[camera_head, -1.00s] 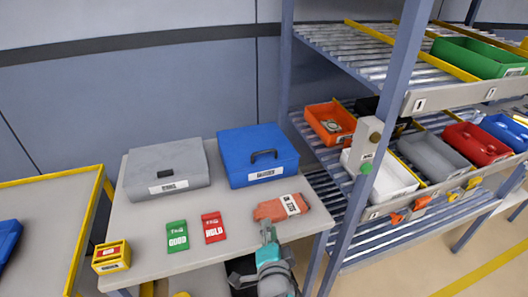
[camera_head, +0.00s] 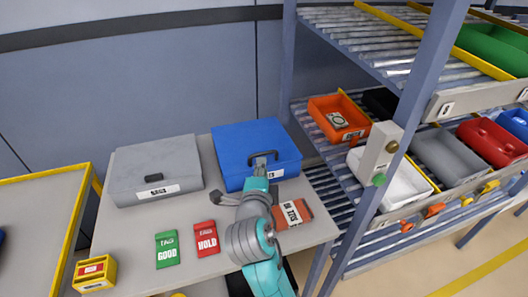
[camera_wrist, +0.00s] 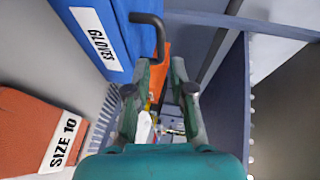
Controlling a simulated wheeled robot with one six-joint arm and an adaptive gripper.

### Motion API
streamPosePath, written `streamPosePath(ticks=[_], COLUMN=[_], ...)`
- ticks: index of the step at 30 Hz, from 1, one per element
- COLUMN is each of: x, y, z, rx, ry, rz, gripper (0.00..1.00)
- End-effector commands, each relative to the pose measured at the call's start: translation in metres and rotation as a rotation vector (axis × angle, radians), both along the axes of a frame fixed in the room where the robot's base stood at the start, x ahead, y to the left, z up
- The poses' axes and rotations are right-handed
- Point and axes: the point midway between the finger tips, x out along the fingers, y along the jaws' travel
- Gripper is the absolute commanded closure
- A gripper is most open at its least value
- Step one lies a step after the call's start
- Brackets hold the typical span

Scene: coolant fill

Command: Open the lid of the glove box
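The glove box is a closed blue box (camera_head: 232,152) at the back right of the grey table, with a dark handle (camera_head: 268,153) on it. In the wrist view its blue side (camera_wrist: 122,32) with a white GLOVES label is at upper left, and the dark handle (camera_wrist: 160,38) curves in just beyond the fingertips. My gripper (camera_wrist: 160,72) is open, its two fingers apart with nothing held between them. In the head view my gripper (camera_head: 260,166) is at the front of the box, close to the handle. Whether it touches the handle I cannot tell.
A closed grey box (camera_head: 150,173) stands left of the blue one. Green GOOD (camera_head: 167,248) and red HOLD (camera_head: 207,238) cards lie in front. An orange SIZE 10 glove pack (camera_head: 291,213) lies beside my arm. The shelf post (camera_head: 405,90) stands at right.

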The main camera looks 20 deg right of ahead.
Motion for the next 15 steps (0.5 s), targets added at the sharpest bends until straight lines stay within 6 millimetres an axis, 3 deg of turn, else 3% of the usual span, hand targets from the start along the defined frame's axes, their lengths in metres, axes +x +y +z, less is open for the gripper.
streamPosePath(ticks=[9, 15], x=[0.050, 0.068], y=[-0.022, -0.029], z=[-0.009, -0.012], rx=[0.000, 0.000], ry=[0.000, -0.001], rz=[-0.002, 0.000], gripper=[0.77, 0.77])
